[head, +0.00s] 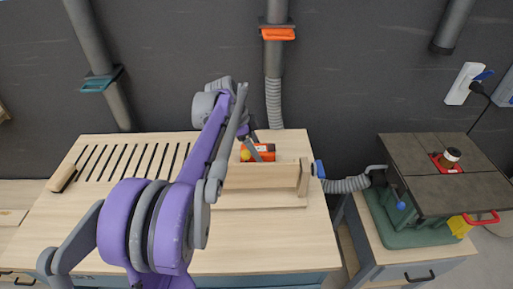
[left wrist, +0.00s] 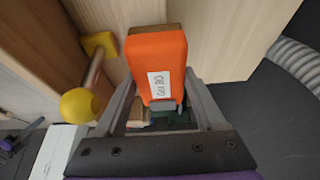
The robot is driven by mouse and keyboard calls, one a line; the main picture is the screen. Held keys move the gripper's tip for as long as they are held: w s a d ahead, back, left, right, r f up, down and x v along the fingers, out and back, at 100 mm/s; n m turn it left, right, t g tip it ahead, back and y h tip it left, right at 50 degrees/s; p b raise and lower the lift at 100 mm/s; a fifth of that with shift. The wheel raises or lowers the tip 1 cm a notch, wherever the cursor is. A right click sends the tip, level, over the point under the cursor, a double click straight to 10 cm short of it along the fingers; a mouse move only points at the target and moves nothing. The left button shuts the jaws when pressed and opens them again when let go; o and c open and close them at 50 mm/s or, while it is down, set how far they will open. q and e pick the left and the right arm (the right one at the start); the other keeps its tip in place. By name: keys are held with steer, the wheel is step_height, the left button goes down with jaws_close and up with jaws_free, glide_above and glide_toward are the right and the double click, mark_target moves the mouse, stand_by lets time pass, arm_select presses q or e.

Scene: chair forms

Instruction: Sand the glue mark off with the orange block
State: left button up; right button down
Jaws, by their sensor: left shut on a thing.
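The orange block (head: 267,148) is at the wooden chair form (head: 260,178) on the workbench. My left gripper (head: 257,150) is shut on it. In the left wrist view the block (left wrist: 160,55) sits between the fingers of my left gripper (left wrist: 160,92), with a white label facing the camera and a brown layer at its far end. That end is close to the pale wood (left wrist: 215,35); I cannot tell if it touches. I cannot make out the glue mark in either view. My right gripper is not in view.
A yellow knob (left wrist: 78,105) on a rod is close beside my left gripper. A slotted panel (head: 130,160) covers the bench's back left. A grey hose (head: 347,184) runs to the right. The front bench is clear.

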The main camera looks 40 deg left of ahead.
arm_select(q)
steer(key=shift+f, duration=0.35)
steer(key=shift+w+d+r, duration=0.15)
steer(key=shift+w+d, duration=0.75)
steer(key=shift+d, duration=0.2)
steer(key=shift+s+a, duration=0.9)
steer(key=shift+a, duration=0.15)
steer(key=shift+w+d, duration=0.9)
steer(key=shift+d, duration=0.15)
steer(key=shift+s+a+f, duration=0.2)
steer(key=shift+s+a, duration=0.75)
steer(key=shift+a, duration=0.1)
steer(key=shift+w+d, duration=0.1)
